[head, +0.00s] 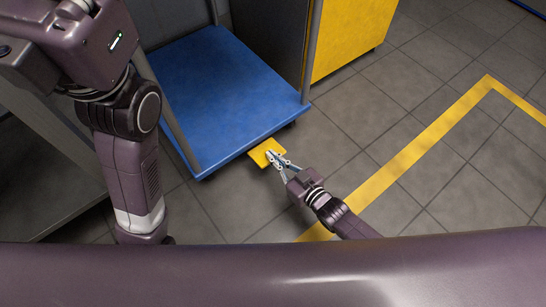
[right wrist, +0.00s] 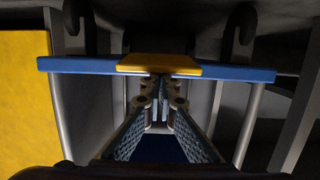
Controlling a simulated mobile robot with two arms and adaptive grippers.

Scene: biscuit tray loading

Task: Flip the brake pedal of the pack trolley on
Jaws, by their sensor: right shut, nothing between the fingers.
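The pack trolley has a blue deck (head: 205,85) with grey posts, and its edge also shows in the right wrist view (right wrist: 85,66). The brake pedal (head: 260,156) is a yellow plate sticking out from the near edge of the deck. In the right wrist view the pedal (right wrist: 160,62) lies straight ahead, just beyond the fingertips. My right gripper (head: 271,157) is shut and empty, its tips at the pedal in the head view. I cannot tell whether they touch it. My left arm hangs at the left; its gripper is out of view.
A yellow panel (head: 352,35) stands behind the trolley at the right. A grey frame or table (head: 50,150) is at the left. A yellow floor line (head: 420,145) crosses the open tiled floor at the right. Trolley wheels (right wrist: 240,25) show in the wrist view.

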